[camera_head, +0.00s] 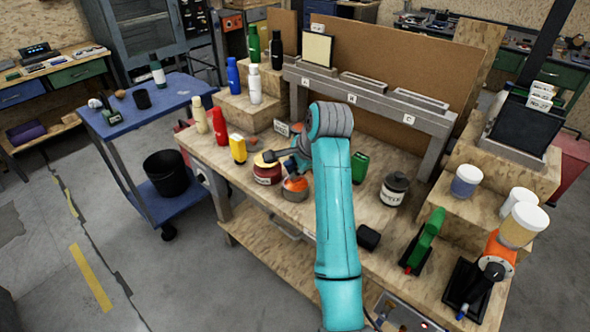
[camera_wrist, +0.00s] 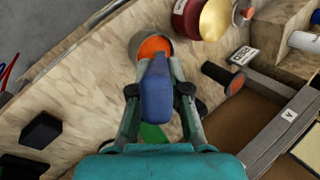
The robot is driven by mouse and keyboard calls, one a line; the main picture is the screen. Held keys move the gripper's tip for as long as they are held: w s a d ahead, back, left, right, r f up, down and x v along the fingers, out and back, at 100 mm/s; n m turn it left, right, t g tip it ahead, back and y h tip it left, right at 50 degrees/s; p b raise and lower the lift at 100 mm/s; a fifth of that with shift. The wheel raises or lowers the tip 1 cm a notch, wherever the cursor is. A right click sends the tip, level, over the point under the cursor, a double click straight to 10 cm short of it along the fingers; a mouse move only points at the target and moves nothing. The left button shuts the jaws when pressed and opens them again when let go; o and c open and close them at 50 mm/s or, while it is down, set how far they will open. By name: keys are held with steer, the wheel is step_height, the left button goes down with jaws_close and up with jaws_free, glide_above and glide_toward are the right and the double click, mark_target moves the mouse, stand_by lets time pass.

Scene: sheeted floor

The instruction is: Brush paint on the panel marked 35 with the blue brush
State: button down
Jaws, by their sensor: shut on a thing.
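My gripper (camera_wrist: 158,88) is shut on the blue brush (camera_wrist: 157,95), whose thick blue handle lies between the fingers in the wrist view. The brush end lies over or in an open metal pot of orange paint (camera_wrist: 152,46); whether it touches the paint I cannot tell. In the head view the orange pot (camera_head: 295,190) stands on the bench, partly behind my arm. A cream panel (camera_head: 317,49) stands in the rack slot marked A at the back; its edge also shows in the wrist view (camera_wrist: 309,150). I cannot read a 35 on it.
A dark red jar with a yellow lid (camera_head: 267,172) stands just left of the pot. Bottles (camera_head: 218,125) stand further left. The rack (camera_head: 410,119) spans the back.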

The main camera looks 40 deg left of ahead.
steer(key=shift+r, duration=3.15)
